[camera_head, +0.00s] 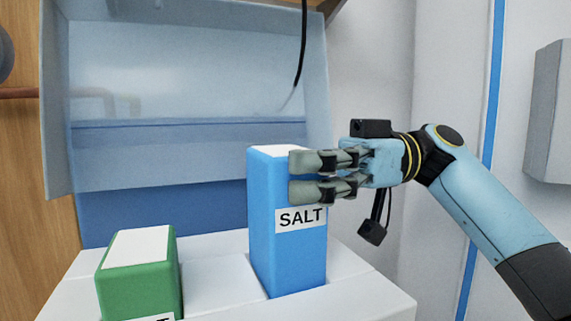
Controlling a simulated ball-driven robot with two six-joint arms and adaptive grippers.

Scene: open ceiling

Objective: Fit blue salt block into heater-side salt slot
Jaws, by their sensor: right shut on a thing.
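The blue salt block (286,252) stands upright at the right of a white stand, with a white top and a white label reading SALT. Its foot is at the stand's top, where a recess edge seems to surround it; how deep it sits I cannot tell. My right gripper (308,176) comes in from the right and is shut on the upper part of the blue block. A green block (139,282) with a white top sits at the left of the stand, its label partly cut off. My left gripper is not in view.
The white stand (218,282) has bare room between the two blocks. A translucent bluish panel (180,90) rises behind them, with a dark cable hanging in front. A grey box (551,112) is on the right wall.

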